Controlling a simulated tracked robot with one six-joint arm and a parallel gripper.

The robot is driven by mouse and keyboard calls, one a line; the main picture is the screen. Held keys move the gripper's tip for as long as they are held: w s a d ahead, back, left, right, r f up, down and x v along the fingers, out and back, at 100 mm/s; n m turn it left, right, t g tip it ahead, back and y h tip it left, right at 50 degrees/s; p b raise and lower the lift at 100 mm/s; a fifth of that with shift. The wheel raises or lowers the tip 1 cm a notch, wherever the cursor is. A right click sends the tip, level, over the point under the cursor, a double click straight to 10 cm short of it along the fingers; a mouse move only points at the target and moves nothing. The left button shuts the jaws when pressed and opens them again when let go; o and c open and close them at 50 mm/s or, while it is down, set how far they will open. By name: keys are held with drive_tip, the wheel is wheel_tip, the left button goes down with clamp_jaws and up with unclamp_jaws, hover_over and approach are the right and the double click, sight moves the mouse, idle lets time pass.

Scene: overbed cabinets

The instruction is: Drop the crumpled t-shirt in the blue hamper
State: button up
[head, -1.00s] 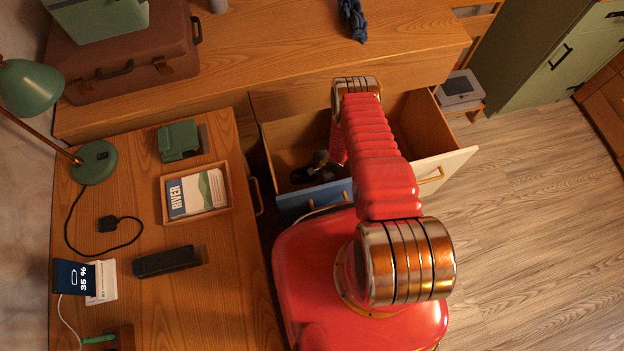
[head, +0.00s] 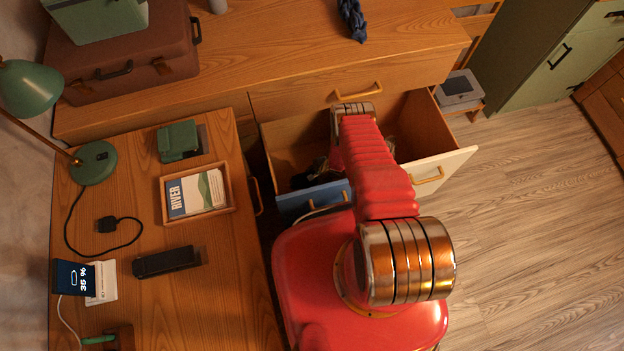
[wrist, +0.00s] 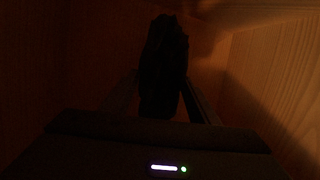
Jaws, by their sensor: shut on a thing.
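In the wrist view my gripper (wrist: 160,92) is shut on a dark lumpy thing (wrist: 164,50), which stands up between the fingers; it is too dark to tell whether it is the crumpled t-shirt. In the head view my arm reaches down into an open drawer space with a blue front (head: 312,198) at left and a white front at right (head: 445,172). My gripper is mostly hidden there behind the arm; dark shapes show low inside, left of the arm. I see no separate blue hamper. A dark blue crumpled cloth (head: 352,18) lies on the wooden top.
Wooden walls surround my gripper closely. A desk at left holds a green lamp (head: 93,162), a tray with a booklet (head: 197,192), a green box (head: 179,141) and a black case (head: 166,262). A brown suitcase (head: 130,50) stands behind. Floor at right is clear.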

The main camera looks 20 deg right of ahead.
drive_tip(key=shift+f, duration=0.6)
drive_tip(key=shift+f, duration=0.6)
drive_tip(key=o, duration=1.3)
drive_tip(key=shift+c, duration=0.2)
drive_tip(key=shift+r, duration=0.1)
drive_tip(key=shift+d+r, duration=0.1)
drive_tip(key=shift+r, duration=0.65)
drive_tip(key=v, duration=1.1)
drive_tip(key=shift+s+r, duration=0.15)
drive_tip(key=shift+r, duration=0.1)
